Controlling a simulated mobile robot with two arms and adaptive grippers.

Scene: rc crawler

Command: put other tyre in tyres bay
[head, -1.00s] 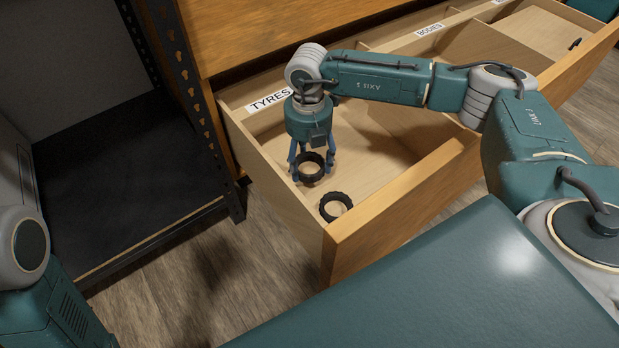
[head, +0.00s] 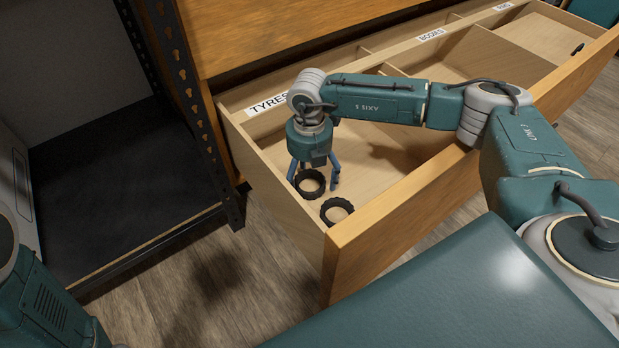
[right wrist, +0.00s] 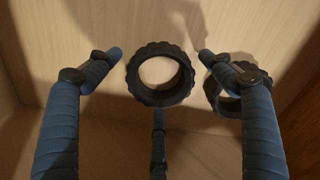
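Two black knobbly tyres are inside the bay (head: 272,150) labelled TYRES, at the left end of the open wooden drawer. One tyre (head: 298,187) is below my right gripper (head: 314,177), between its fingers, and shows in the right wrist view (right wrist: 160,99) with a gap to each fingertip. I cannot tell whether it has fully settled on the floor. The second tyre (head: 325,215) lies nearer the drawer's front corner; in the right wrist view (right wrist: 225,104) it is partly hidden behind a finger. My right gripper is open and empty. My left gripper is out of view.
The drawer's front board (head: 400,221) and side wall (head: 265,184) stand close around the gripper. Further right are other compartments, one labelled BODIES (head: 431,34). A dark open shelf (head: 110,170) stands left. Bare bay floor lies right of the tyres, under my arm.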

